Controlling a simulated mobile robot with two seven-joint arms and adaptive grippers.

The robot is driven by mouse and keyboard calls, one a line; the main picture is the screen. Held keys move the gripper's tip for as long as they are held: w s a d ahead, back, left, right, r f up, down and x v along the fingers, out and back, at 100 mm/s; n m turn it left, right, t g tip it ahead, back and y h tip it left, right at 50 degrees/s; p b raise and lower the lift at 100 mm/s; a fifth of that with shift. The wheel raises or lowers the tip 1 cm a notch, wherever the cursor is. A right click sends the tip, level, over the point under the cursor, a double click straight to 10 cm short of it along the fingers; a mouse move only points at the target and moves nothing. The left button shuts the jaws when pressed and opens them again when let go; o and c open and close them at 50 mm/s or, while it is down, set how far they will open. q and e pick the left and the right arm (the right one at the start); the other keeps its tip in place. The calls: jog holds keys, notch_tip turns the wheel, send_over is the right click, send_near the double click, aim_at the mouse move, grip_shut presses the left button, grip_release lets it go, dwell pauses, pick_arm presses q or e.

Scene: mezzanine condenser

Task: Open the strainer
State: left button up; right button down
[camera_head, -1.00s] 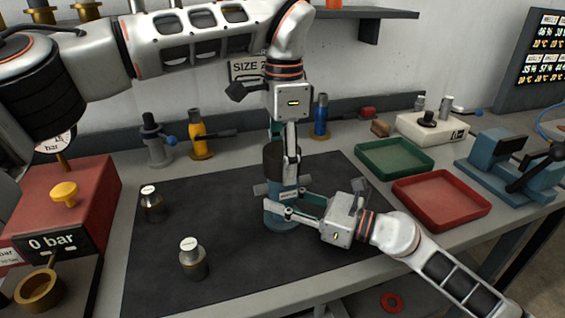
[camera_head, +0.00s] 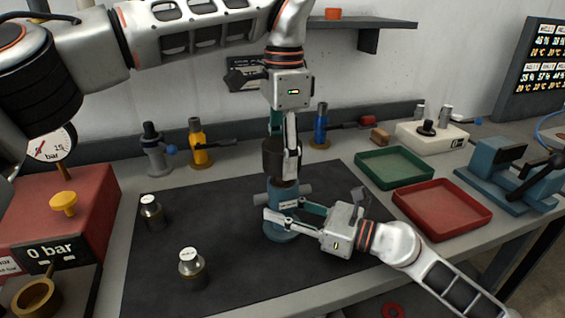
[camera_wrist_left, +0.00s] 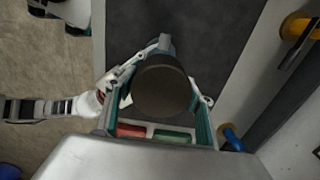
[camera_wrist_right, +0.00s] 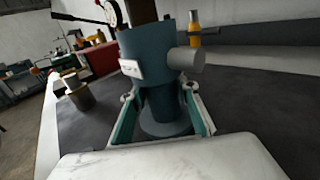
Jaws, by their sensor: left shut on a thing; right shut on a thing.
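The strainer's blue body (camera_head: 279,228) stands upright on the dark mat, with a side stub and a white label. My right gripper (camera_head: 290,213) is shut around the lower body, which also shows in the right wrist view (camera_wrist_right: 150,58). My left gripper (camera_head: 283,160) is shut on the dark round cap (camera_head: 271,152) from above; the cap fills the middle of the left wrist view (camera_wrist_left: 161,86). A narrower brown part (camera_head: 284,183) shows between cap and body. The cap sits above the body's rim; whether the brown part is fixed to the cap is unclear.
Two small metal cylinders (camera_head: 192,268) (camera_head: 151,212) stand on the mat (camera_head: 225,220) at left. A green tray (camera_head: 395,183) and a red tray (camera_head: 441,227) lie at right, near a blue vise (camera_head: 510,175). A red pressure box (camera_head: 90,205) is at far left.

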jog(key=c, duration=1.4)
grip_release()
jog(key=shift+r, duration=0.25)
jog(key=shift+c, duration=0.2)
jog(key=shift+f, duration=0.15)
